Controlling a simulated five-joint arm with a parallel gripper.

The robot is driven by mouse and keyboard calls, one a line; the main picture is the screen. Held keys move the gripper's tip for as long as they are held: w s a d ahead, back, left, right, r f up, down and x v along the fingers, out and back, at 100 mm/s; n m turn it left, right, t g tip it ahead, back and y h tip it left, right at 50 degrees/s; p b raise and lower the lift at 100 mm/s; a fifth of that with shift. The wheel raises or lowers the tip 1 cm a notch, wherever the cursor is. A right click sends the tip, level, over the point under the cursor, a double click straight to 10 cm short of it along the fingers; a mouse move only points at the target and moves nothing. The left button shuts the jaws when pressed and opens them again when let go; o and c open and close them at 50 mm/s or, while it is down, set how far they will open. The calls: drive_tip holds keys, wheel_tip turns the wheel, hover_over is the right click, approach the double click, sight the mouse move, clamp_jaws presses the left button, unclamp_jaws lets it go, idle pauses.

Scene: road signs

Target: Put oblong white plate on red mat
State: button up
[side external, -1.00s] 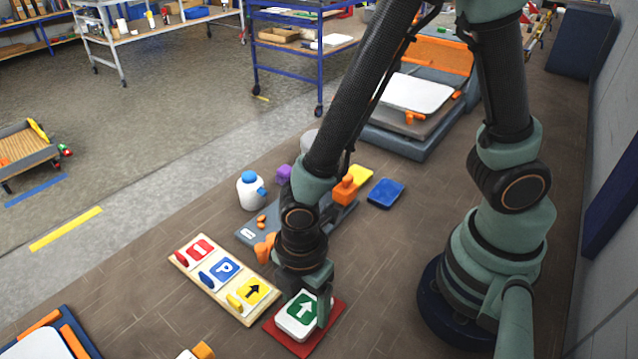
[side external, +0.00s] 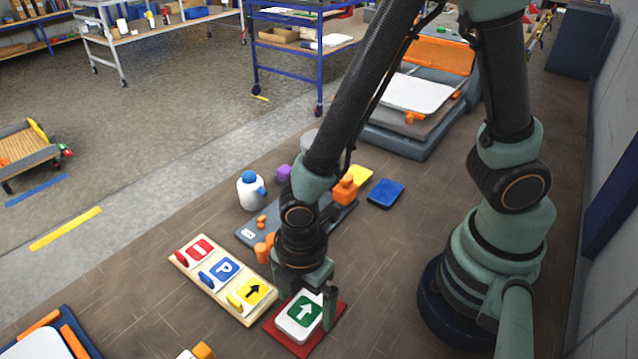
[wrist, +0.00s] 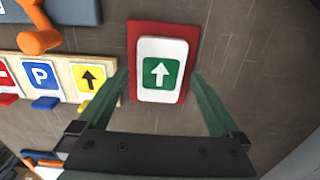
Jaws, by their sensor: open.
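The oblong white plate (side external: 288,325) with a green arrow sign lies flat on the red mat (side external: 295,347), with red showing around it. In the wrist view the plate (wrist: 162,46) covers the middle of the red mat (wrist: 163,26), and its long side runs along the mat. My gripper (side external: 303,306) is open above the plate, one finger to each side. In the wrist view my gripper's fingers (wrist: 161,77) are spread wider than the plate, with gaps on both sides, and hold nothing.
A wooden board (side external: 188,260) with red, blue and yellow sign plates lies just left of the mat. A grey slab with orange pieces (side external: 250,236) lies behind it. A white bottle with a blue cap (side external: 248,192) stands beyond. Floor right of the mat is clear.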

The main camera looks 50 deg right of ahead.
sight(305, 311)
wheel_tip(305, 311, up, 11)
drive_tip(key=w+d+r+m+t, duration=0.2)
drive_tip(key=d+r+m, duration=0.4)
drive_tip(key=d+m, duration=0.3)
drive_tip(key=w+d+r+m+t, duration=0.3)
drive_tip(key=w+d+r+m, duration=0.2)
drive_tip(key=d+m, duration=0.4)
drive_tip(key=shift+d+r+t, duration=0.3)
drive_tip(key=shift+r, duration=0.3)
